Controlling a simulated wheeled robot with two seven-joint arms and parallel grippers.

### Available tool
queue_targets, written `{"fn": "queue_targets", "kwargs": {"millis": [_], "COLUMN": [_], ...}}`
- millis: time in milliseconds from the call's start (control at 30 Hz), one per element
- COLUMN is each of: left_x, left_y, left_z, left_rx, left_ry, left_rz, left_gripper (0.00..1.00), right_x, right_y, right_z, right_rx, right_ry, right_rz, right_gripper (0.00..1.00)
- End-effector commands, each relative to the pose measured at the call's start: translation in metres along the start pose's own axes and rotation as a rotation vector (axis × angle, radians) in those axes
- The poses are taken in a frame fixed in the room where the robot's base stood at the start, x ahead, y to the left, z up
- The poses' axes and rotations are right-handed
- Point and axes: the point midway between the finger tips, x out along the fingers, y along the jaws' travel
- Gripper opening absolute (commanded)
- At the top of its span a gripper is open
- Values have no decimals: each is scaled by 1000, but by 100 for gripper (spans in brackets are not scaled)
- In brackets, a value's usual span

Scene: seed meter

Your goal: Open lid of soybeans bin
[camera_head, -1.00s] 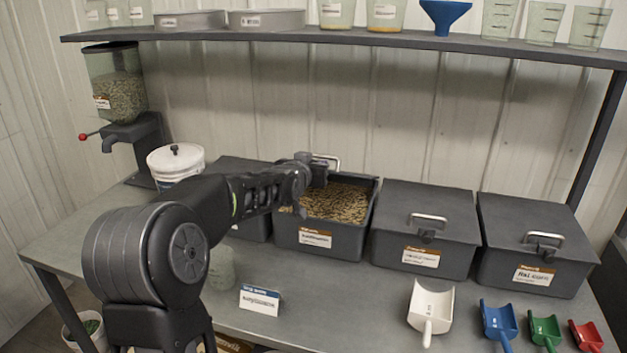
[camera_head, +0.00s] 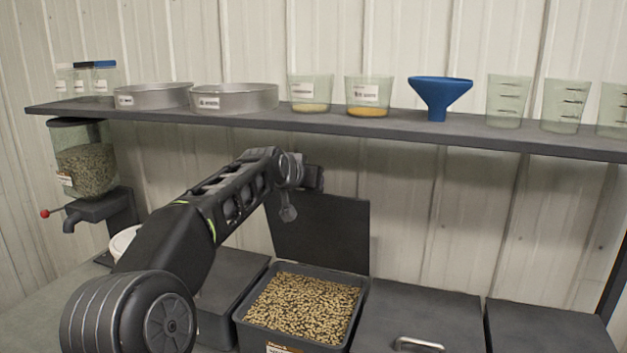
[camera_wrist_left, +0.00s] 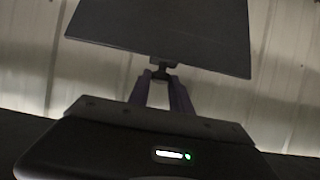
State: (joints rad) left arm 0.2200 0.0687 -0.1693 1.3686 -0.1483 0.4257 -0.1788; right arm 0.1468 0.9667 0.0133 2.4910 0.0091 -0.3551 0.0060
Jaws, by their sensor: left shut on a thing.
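An open dark grey bin (camera_head: 245,330) full of tan and brown speckled seeds (camera_head: 305,308) stands at the bottom centre of the head view. Its label is cut off and unreadable. Its lid (camera_head: 325,240) stands nearly upright along the back edge. My left gripper (camera_head: 316,182) is at the lid's upper edge. The left wrist view shows the gripper (camera_wrist_left: 161,82) shut on the lid handle (camera_wrist_left: 162,66), with the lid (camera_wrist_left: 165,30) beyond it. The handle is mostly hidden by the gripper. My right gripper is not in view.
Closed bins stand left (camera_head: 232,285) and right (camera_head: 415,310) of the open one. The shelf (camera_head: 330,125) above carries pans, cups and a blue funnel (camera_head: 440,95). A seed dispenser (camera_head: 88,165) stands at the left.

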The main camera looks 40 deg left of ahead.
Motion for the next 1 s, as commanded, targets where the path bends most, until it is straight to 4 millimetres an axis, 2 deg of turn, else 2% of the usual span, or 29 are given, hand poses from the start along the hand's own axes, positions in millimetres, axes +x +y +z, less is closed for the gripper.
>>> {"fn": "queue_targets", "kwargs": {"millis": [467,500,733,1000], "left_x": [-2,-2,-1,-1], "left_y": [-1,-1,-1,-1], "left_z": [-4,-4,-3,-2], "left_rx": [0,0,0,0], "left_ry": [10,10,6,4], "left_rz": [-1,-1,-1,0], "left_gripper": [0,26,45,46], "right_x": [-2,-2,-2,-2], "right_y": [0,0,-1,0], "right_z": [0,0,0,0], "right_rx": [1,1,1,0], "right_ry": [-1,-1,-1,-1], "right_rz": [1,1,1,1], "right_gripper": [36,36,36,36]}}
